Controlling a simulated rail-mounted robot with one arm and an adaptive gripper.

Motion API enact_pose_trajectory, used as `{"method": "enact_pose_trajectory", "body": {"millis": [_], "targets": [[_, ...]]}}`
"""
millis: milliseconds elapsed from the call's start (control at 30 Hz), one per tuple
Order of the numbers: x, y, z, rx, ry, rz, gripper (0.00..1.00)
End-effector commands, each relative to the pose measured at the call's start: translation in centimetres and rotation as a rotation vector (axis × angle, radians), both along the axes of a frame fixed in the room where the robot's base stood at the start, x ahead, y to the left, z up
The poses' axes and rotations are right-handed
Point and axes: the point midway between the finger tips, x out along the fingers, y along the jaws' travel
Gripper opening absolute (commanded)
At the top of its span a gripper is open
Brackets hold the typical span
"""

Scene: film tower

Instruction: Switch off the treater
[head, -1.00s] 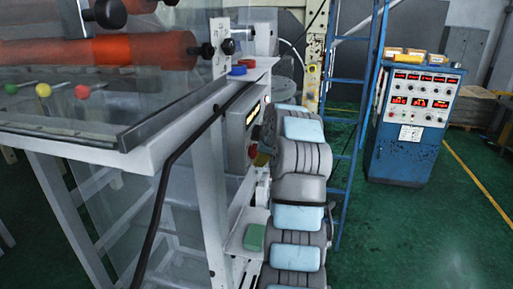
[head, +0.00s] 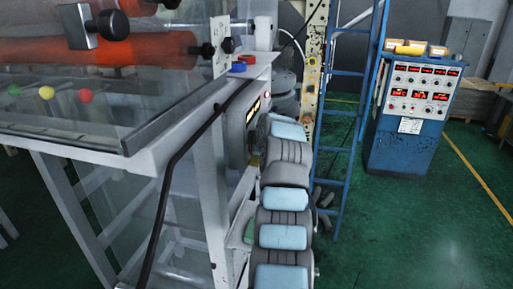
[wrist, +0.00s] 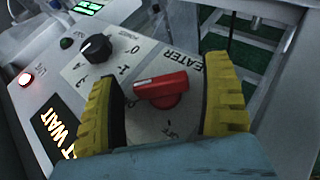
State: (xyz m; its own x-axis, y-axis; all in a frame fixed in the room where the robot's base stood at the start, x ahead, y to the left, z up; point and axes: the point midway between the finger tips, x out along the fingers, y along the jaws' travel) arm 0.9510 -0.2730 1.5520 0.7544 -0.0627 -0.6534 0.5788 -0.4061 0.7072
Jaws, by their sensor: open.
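The treater switch (wrist: 163,90) is a red rotary knob with a white line, on a pale plate whose label reads "EATER" where it shows. My gripper (wrist: 165,72) is open, with one yellow ribbed finger on each side of the red knob. Gaps show between both fingers and the knob, and I cannot tell the depth. In the head view the control box (head: 234,135) is on the side of the white machine frame. My arm reaches up to it and hides most of its face, and the switch is hidden there.
A black knob (wrist: 97,48), a lit red button (wrist: 26,78) and an amber display (wrist: 60,128) reading "T WAIT" share the panel. A blue ladder (head: 343,110) stands right of my arm. A blue cabinet (head: 410,120) stands farther right, with open green floor before it.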

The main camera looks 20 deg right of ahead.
Motion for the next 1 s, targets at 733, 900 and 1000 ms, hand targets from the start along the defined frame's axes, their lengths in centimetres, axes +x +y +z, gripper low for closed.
{"method": "enact_pose_trajectory", "body": {"millis": [733, 900, 1000], "targets": [[-0.01, -0.02, -0.27, -0.006, -0.009, 0.0, 0.16], [-0.02, -0.03, -0.41, -0.028, -0.04, 0.0, 0.16], [-0.03, -0.03, -0.45, -0.047, -0.068, -0.001, 0.16]]}}
